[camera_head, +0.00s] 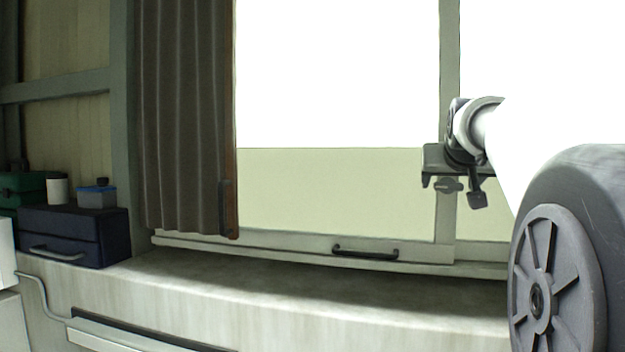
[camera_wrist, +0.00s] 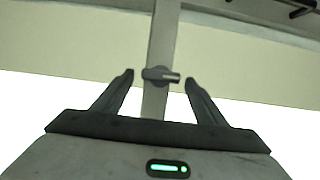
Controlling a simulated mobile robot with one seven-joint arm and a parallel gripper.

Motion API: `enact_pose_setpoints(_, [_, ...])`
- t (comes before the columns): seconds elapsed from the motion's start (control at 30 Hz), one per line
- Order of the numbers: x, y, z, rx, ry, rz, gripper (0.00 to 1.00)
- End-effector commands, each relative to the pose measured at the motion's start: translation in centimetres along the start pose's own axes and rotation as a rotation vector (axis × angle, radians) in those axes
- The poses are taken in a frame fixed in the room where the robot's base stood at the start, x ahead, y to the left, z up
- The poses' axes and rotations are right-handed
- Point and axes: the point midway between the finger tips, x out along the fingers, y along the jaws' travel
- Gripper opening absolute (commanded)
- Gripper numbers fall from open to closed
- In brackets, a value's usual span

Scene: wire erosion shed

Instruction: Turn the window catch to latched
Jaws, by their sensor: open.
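The window catch (camera_head: 446,185) is a small grey knob with a short lever, on the upright window post (camera_head: 449,70). Its lever lies about level, across the post. In the wrist view the catch (camera_wrist: 160,75) sits between my fingertips, its lever pointing right. My gripper (camera_head: 452,191) is in front of the post at the catch, its fingers spread to either side. The wrist view shows the same open gripper (camera_wrist: 159,79) with a gap between each finger and the catch. No contact shows, and how far the fingers reach in depth is hard to tell.
A black pull handle (camera_head: 366,253) is on the lower window rail. A brown curtain (camera_head: 185,120) hangs left. A dark blue toolbox (camera_head: 75,237) with small containers on top stands at far left. The sill (camera_head: 300,290) below the window is bare.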

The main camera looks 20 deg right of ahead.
Motion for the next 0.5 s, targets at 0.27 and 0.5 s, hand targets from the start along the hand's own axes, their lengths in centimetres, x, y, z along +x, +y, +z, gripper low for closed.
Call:
enact_pose_setpoints(0.27, [0.00,-0.01,-0.01,0.000,0.000,0.000,0.28])
enact_pose_setpoints(0.5, [0.02,0.00,0.01,0.013,0.000,-0.006,0.24])
